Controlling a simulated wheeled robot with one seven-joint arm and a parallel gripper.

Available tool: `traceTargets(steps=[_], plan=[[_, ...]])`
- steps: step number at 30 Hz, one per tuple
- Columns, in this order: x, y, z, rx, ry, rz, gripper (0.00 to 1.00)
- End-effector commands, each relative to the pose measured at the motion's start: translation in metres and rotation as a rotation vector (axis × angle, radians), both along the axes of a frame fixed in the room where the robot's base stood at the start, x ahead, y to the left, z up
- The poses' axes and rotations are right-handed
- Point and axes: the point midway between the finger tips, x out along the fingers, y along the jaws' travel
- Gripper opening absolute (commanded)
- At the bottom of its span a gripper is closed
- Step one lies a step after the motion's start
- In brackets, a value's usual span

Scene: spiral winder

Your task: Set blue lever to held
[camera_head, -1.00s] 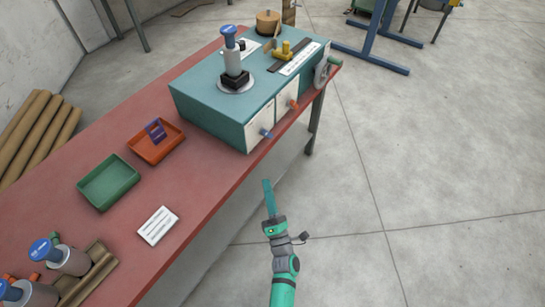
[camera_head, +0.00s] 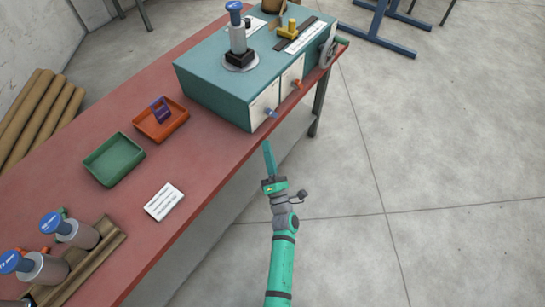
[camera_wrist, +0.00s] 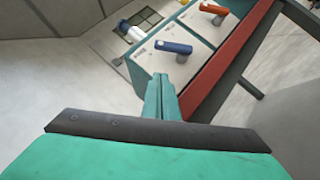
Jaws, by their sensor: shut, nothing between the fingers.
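The blue lever (camera_head: 270,113) sits on the front panel of the teal winder box (camera_head: 210,85), at its near lower corner. In the wrist view the blue lever (camera_wrist: 174,47) lies roughly sideways on its pale plate, just beyond my fingertips. My gripper (camera_head: 268,146) is shut and empty, in front of the table edge and a little below the blue lever in the picture, apart from it. Its closed fingers also show in the wrist view (camera_wrist: 161,92). The lettering on the panel is too small to read.
An orange lever (camera_head: 298,84) is beside the blue one; it also shows in the wrist view (camera_wrist: 214,9). A handwheel (camera_head: 328,52) is at the box's far end. The red table (camera_head: 110,220) bears trays and a card.

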Motion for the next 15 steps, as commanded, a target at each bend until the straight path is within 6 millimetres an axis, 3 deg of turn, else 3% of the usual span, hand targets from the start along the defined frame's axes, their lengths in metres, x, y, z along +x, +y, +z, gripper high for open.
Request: traceTargets(steps=[7, 15], plan=[[0.042, 0.012, 0.02, 0.0, -0.002, 0.003, 0.0], [0.063, -0.004, 0.038, 0.0, -0.001, 0.001, 0.0]])
